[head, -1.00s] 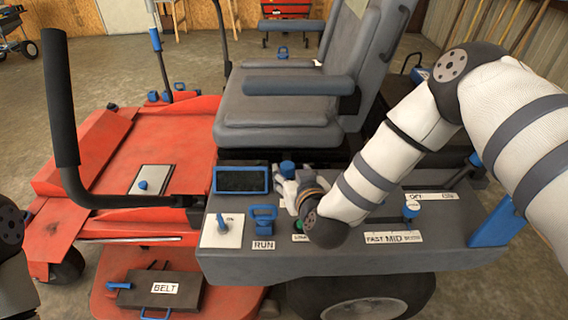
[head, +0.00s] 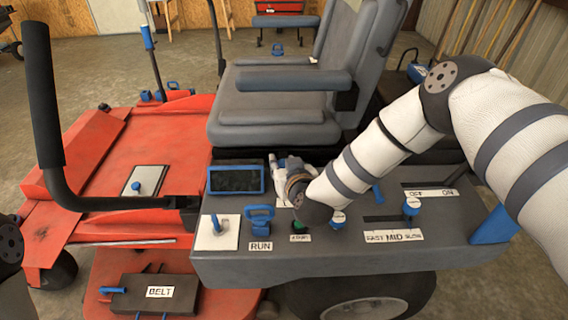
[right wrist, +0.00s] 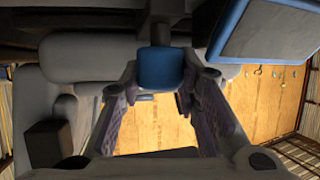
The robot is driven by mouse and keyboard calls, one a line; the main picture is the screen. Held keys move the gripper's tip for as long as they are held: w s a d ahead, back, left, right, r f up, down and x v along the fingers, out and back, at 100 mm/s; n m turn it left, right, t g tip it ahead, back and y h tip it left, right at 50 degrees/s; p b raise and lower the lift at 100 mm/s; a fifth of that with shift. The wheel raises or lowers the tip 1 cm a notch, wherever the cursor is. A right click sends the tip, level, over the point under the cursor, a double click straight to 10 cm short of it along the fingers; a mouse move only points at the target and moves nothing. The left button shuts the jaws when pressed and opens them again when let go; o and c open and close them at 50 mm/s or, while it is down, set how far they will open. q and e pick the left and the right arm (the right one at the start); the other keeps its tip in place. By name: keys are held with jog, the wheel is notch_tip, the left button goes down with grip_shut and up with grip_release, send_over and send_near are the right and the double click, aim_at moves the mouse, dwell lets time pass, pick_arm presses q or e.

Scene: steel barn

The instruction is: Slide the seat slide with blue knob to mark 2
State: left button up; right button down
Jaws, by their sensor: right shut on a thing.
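The blue knob (right wrist: 160,68) of the seat slide shows in the right wrist view on a dark stalk. It sits between the fingertips of my right gripper (right wrist: 160,80), which is shut on it. In the head view my right gripper (head: 280,169) is at the far edge of the grey console, just below the grey seat (head: 272,110), and hides the knob. I cannot read any slide marks. My left gripper is out of view; only a bit of that arm shows at the left edge.
The grey console (head: 350,262) carries a dark screen (head: 237,179), a blue RUN handle (head: 260,218), a green button (head: 298,226) and a blue-knobbed FAST/MID/SLOW lever (head: 411,206). A black lap bar (head: 40,95) rises at left. The red deck (head: 110,185) lies beyond it.

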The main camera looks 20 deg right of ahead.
jog(key=d, duration=0.1)
jog(key=d+p, duration=0.1)
jog(key=d, duration=0.1)
jog(key=shift+s+r, duration=0.15)
jog(key=shift+s, duration=0.2)
jog(key=shift+s+d, duration=0.1)
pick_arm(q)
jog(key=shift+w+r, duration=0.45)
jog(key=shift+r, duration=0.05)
pick_arm(e)
jog(key=shift+f, duration=0.2)
jog(key=c, duration=1.2)
grip_release()
jog(key=v, duration=1.2)
